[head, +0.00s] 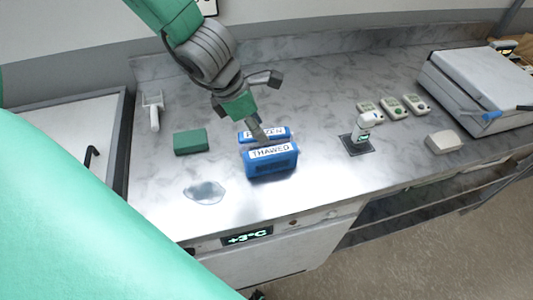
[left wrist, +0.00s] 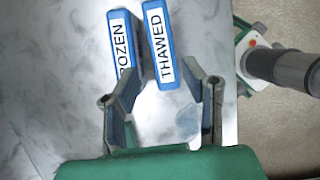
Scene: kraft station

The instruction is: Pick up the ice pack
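Two blue ice packs stand close together on the marble counter. The nearer one, labelled THAWED (head: 270,162), also shows in the left wrist view (left wrist: 162,45). The one behind it, labelled FROZEN (head: 275,133), is at the left in the left wrist view (left wrist: 121,45). My left gripper (head: 268,108) is open and empty, with one finger in front of part of the FROZEN label. In the left wrist view its spread fingers (left wrist: 165,90) flank the near end of the THAWED pack. I cannot tell whether they touch either pack. My right gripper is not in view.
A green block (head: 190,142) and a clear puddle-like patch (head: 204,191) lie to the left, with a white scoop-like tool (head: 154,110). To the right are a white device on a dark stand (head: 361,136), several small meters (head: 392,107) and a large grey box (head: 478,88).

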